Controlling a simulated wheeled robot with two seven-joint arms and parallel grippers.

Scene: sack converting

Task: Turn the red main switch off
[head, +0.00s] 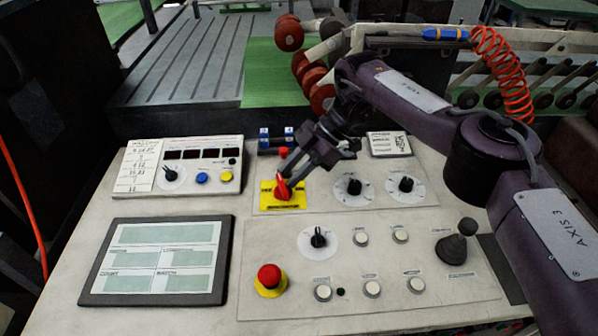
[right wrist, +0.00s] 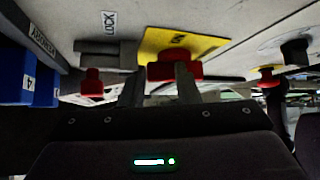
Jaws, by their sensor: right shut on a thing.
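The red main switch (head: 283,190) sits on a yellow plate (head: 268,206) at the upper middle of the console in the head view. My right gripper (head: 281,176) reaches down to it from the upper right, its fingers closed on the red handle. In the right wrist view, the red switch (right wrist: 174,70) lies between the two fingertips (right wrist: 160,82), in front of the yellow plate (right wrist: 205,46). The fingers hide part of the handle, so its exact angle is hard to read. My left gripper is in neither view.
A red emergency button (head: 269,277) stands on the lower panel. Black knobs (head: 354,187) sit right of the switch. A joystick (head: 452,247) is at the right. A display box (head: 180,164) and a flat screen (head: 155,260) are at left. Blue blocks (head: 265,134) stand behind.

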